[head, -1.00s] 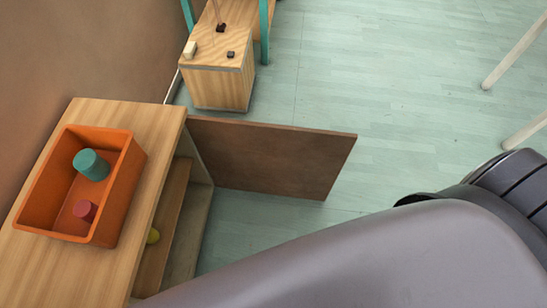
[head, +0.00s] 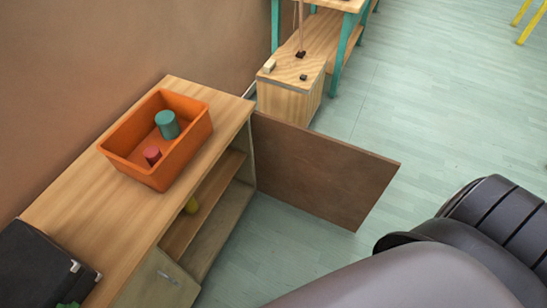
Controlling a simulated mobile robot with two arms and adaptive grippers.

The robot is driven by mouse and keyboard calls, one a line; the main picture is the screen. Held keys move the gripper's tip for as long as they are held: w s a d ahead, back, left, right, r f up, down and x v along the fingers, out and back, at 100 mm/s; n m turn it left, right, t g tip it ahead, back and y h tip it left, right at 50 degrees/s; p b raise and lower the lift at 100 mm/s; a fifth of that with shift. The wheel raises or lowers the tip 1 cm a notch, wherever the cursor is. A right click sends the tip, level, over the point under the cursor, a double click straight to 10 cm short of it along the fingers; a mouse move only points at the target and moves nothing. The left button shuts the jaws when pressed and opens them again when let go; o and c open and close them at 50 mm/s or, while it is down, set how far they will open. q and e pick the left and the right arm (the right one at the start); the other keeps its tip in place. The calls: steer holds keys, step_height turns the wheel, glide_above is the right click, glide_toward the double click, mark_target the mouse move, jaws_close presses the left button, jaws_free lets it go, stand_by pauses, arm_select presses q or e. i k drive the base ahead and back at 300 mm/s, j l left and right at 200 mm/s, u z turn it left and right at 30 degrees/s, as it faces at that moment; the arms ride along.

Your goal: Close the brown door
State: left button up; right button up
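The brown door (head: 322,172) stands wide open, swung out from the right end of a wooden cabinet (head: 95,206). Its hinge side is at the cabinet's far right corner, and its free edge points to the right over the floor. A large grey arm of mine fills the lower right, apart from the door in the picture. Neither gripper shows.
An orange bin (head: 186,154) with a teal cylinder (head: 167,124) and a red cylinder (head: 152,155) stands on the cabinet. A black case (head: 42,268) lies at its left. A wooden box (head: 290,88) stands behind the door. The floor (head: 440,110) to the right is clear.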

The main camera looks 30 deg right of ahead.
mark_target(338, 182)
steer(key=l+u, duration=0.6)
steer(key=u, duration=0.25)
steer(key=k+l+u, duration=0.1)
steer(key=l+u, duration=0.15)
steer(key=u, duration=0.15)
steer(key=k+l+u, duration=0.15)
steer(key=u, duration=0.25)
steer(key=l, duration=0.1)
